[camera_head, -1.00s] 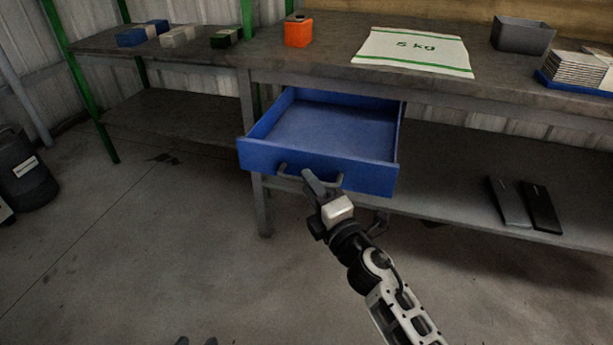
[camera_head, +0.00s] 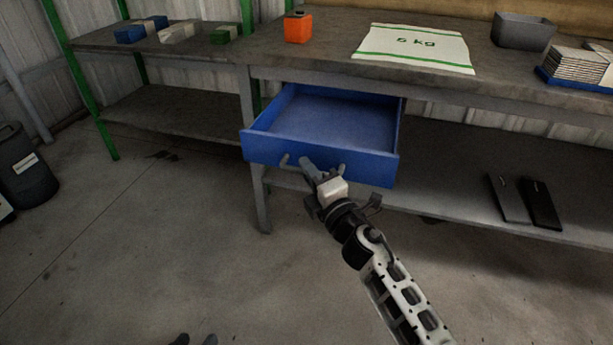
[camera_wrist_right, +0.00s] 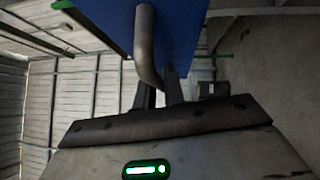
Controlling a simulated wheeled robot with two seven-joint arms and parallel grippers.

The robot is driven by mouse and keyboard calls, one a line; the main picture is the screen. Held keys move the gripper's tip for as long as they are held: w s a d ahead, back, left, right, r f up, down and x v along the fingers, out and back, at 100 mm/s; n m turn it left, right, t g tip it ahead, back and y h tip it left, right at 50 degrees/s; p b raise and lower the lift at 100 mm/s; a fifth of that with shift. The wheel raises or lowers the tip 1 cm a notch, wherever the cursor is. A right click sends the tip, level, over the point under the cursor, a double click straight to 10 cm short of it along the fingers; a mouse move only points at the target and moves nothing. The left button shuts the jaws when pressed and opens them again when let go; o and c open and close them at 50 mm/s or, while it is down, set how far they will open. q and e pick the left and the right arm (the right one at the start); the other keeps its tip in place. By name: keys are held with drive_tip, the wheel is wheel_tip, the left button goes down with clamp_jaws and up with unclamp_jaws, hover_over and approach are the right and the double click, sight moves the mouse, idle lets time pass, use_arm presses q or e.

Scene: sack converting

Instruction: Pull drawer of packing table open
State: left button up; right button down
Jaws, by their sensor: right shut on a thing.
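The blue drawer (camera_head: 325,153) of the packing table (camera_head: 318,47) stands well out from under the tabletop. Its inside looks empty. My right gripper (camera_head: 308,165) is at the drawer's front, shut on its grey handle (camera_wrist_right: 146,45). In the right wrist view the handle bar runs down from the blue drawer front (camera_wrist_right: 185,30) to between the fingers (camera_wrist_right: 160,92), which partly hide its end.
On the tabletop are an orange box (camera_head: 298,27), a 5 kg sack (camera_head: 414,48), a grey bin (camera_head: 522,31) and a stack on a blue tray (camera_head: 574,82). Dark flat items (camera_head: 526,202) lie on the lower shelf. A dark drum (camera_head: 26,168) stands left. The floor before the drawer is clear.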

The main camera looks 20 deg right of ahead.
drive_tip(key=shift+w+d, duration=0.45)
drive_tip(key=shift+w, duration=0.25)
drive_tip(key=c, duration=1.5)
unclamp_jaws()
use_arm(q)
drive_tip(key=shift+w+r, duration=0.1)
drive_tip(key=shift+r, duration=0.25)
use_arm(e)
drive_tip(key=shift+s, duration=0.1)
use_arm(q)
drive_tip(key=shift+d, duration=0.1)
use_arm(e)
drive_tip(key=v, duration=1.6)
